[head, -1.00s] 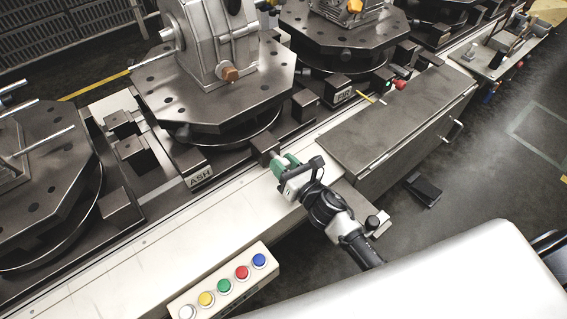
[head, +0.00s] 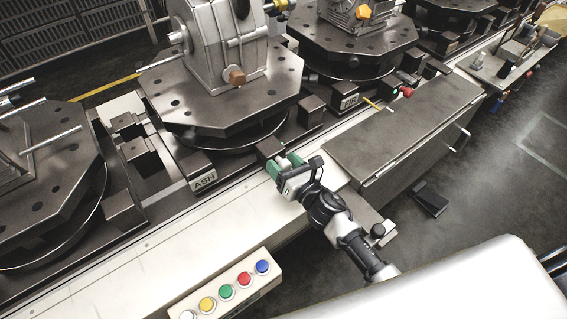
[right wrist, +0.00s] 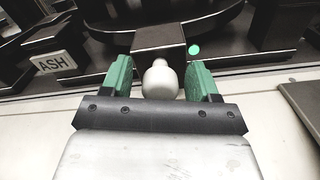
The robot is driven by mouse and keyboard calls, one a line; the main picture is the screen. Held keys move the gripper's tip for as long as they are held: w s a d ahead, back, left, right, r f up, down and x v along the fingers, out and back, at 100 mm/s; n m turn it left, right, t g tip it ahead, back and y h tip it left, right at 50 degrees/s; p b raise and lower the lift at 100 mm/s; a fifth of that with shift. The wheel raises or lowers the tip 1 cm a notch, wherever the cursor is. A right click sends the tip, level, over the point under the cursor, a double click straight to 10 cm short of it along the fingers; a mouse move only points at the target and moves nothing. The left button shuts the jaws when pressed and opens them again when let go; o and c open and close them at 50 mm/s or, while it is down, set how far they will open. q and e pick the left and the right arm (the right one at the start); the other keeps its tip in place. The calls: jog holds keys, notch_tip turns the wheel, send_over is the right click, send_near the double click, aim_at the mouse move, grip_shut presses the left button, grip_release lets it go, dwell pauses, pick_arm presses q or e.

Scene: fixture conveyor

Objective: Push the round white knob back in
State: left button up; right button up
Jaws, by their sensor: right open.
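The round white knob (right wrist: 160,82) shows in the right wrist view, on a pale stem in front of a dark block (right wrist: 159,38). My right gripper (right wrist: 161,82) is open, with one green finger on each side of the knob and a visible gap to each. In the head view my right gripper (head: 284,171) is at the front of the same dark block (head: 270,148), to the right of the ASH sign (head: 204,182). My left gripper is not in view.
A green dot (right wrist: 194,50) sits right of the block. A button panel (head: 217,288) with several coloured buttons stands at the lower front. A grey metal cabinet (head: 400,135) is to the gripper's right. Turntables (head: 220,85) line the conveyor behind. The pale front ledge (head: 150,245) is mostly clear.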

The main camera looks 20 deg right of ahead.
jog(key=b+v, duration=0.1)
jog(key=v, duration=0.9)
jog(key=shift+s, duration=0.3)
jog(key=shift+d+r, duration=0.1)
jog(key=shift+d, duration=0.1)
